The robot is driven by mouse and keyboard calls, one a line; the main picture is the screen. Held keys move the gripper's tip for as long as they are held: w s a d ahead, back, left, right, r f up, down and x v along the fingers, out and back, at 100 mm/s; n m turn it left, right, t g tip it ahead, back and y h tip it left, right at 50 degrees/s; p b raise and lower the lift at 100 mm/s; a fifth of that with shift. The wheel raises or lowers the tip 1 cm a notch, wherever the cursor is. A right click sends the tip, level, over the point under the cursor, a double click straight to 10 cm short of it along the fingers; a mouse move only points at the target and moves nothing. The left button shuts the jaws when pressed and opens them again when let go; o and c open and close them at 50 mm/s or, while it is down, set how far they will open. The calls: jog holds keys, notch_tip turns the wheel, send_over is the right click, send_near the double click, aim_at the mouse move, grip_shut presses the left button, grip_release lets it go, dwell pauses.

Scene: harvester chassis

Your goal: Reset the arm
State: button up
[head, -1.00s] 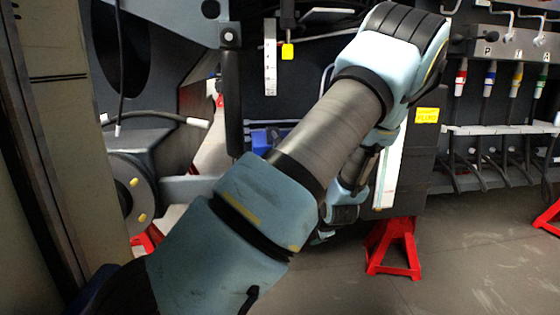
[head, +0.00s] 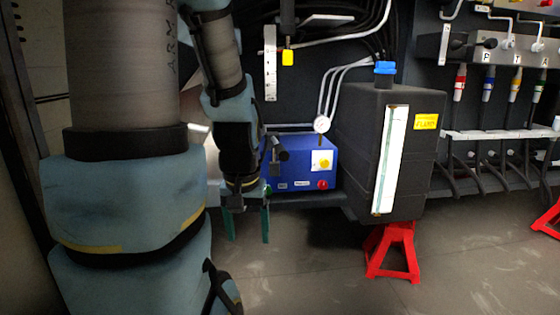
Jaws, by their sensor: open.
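My gripper (head: 248,226) hangs at the end of my arm, left of centre in the head view. It points down, with two greenish fingers apart and nothing between them. It appears in front of the lower left part of a blue box (head: 300,160) with a yellow knob, a red button and a gauge. I cannot tell how far it is from the box. My large arm links cover the left side of the view and hide what is behind them.
A black tank (head: 415,160) with a blue cap, a sight strip and a yellow label stands right of the blue box. A red stand (head: 393,252) is below it. Hoses with coloured ends (head: 487,85) hang at the right.

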notch_tip(320, 180, up, 29)
jog(key=p, duration=2.7)
jog(key=shift+p, duration=0.35)
